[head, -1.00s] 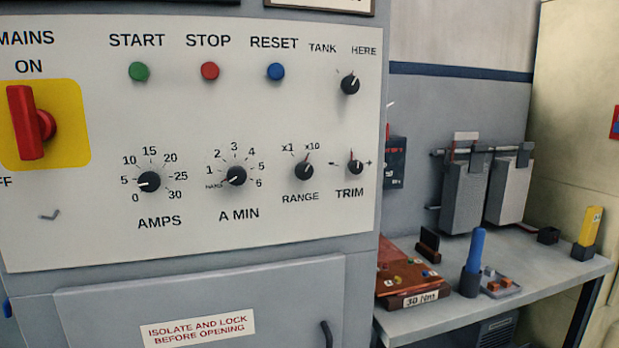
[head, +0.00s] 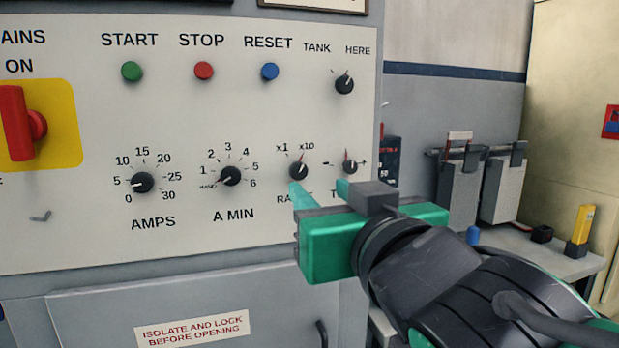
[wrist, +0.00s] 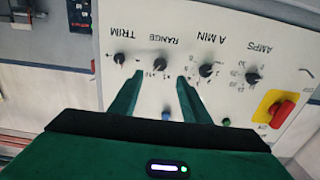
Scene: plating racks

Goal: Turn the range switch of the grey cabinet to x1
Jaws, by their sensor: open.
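The grey cabinet (head: 70,235) has a pale panel with black knobs. The RANGE switch (head: 298,170) is a small black knob, and its mark points up and slightly right, toward x10; x1 is printed up and left of it. My gripper (head: 320,189) is green, open and empty, in front of the panel just below and right of this knob in the head view. In the upside-down wrist view the RANGE knob (wrist: 158,63) shows between my two fingertips (wrist: 159,78), apart from both. The gripper hides part of the RANGE and TRIM labels in the head view.
The TRIM knob (head: 350,167) is close on the right and the A MIN knob (head: 229,176) on the left. START, STOP and RESET buttons (head: 270,71) sit above. The red mains switch (head: 22,123) is far left. A bench with grey boxes (head: 461,190) stands at right.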

